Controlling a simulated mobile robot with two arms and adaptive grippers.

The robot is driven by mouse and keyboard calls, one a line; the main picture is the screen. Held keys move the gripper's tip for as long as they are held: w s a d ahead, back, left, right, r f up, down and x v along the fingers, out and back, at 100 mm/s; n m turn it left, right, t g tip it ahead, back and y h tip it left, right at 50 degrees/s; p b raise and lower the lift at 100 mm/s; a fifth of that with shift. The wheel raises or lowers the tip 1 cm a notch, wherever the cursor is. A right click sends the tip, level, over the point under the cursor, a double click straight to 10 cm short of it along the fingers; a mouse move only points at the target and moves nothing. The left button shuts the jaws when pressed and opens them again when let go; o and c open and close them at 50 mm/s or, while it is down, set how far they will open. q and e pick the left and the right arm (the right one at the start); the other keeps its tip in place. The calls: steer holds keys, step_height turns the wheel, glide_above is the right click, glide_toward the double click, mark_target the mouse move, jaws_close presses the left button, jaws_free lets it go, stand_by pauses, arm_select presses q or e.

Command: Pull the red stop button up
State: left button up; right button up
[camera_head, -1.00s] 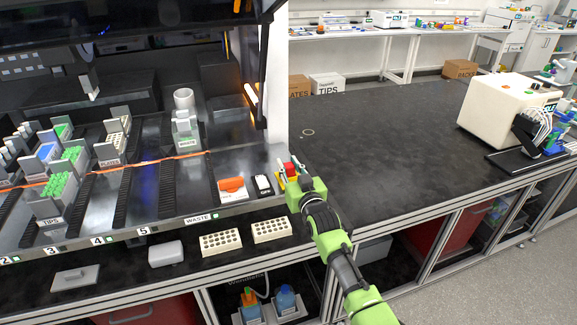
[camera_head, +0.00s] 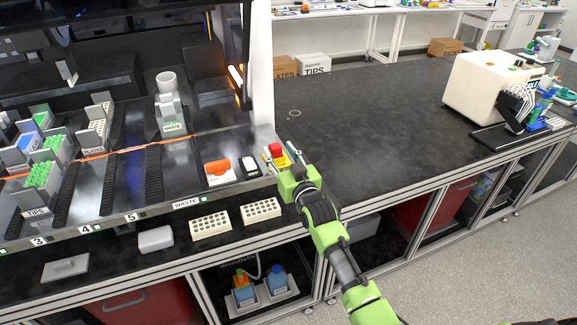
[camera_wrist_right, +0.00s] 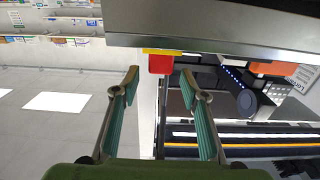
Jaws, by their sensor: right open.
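The red stop button (camera_head: 274,149) sits on a yellow base (camera_head: 267,157) at the right end of the machine's front deck. In the right wrist view the red button (camera_wrist_right: 160,64) hangs from its yellow base (camera_wrist_right: 162,51), just beyond and between the fingertips. My right gripper (camera_head: 281,157) is at the button, its fingers spread. In the wrist view the right gripper (camera_wrist_right: 160,82) is open, with a finger on either side of the button's line and nothing between them. I cannot tell whether a finger touches the button. My left gripper is not in view.
An orange item (camera_head: 218,170) and a black-and-white device (camera_head: 249,167) stand left of the button. Two cream racks (camera_head: 210,225) (camera_head: 261,210) lie on the bench front. A white centrifuge-like box (camera_head: 490,88) stands far right. The dark bench top (camera_head: 380,125) between is clear.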

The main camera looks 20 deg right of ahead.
steer(key=s, duration=0.8)
steer(key=shift+d, duration=0.15)
steer(key=s+a+f+g+b, duration=0.1)
steer(key=s+f+g, duration=0.35)
steer(key=f, duration=0.95)
steer(key=s+f+g, duration=0.1)
steer(key=s+f, duration=0.6)
steer(key=f, duration=0.6)
steer(key=s+a+f+g+b, duration=0.1)
steer(key=s+f+g, duration=0.35)
steer(key=f, duration=0.95)
steer(key=s+f+n+g+b, duration=0.1)
steer(key=s+f+g, duration=0.1)
steer(key=s+f, duration=0.75)
steer(key=s+f+g, duration=0.1)
steer(key=s+f, duration=0.5)
steer(key=s, duration=0.6)
steer(key=s+d+f+g, duration=0.1)
steer(key=s+f+g, duration=0.1)
steer(key=s, duration=0.8)
steer(key=s+d+f+n+g, duration=0.1)
steer(key=s+f, duration=0.4)
steer(key=s, duration=0.5)
steer(key=shift+s+d+f+g+h+b, duration=0.2)
steer(key=shift+s+d+g+h+b, duration=0.1)
steer(key=shift+s+g+b, duration=0.15)
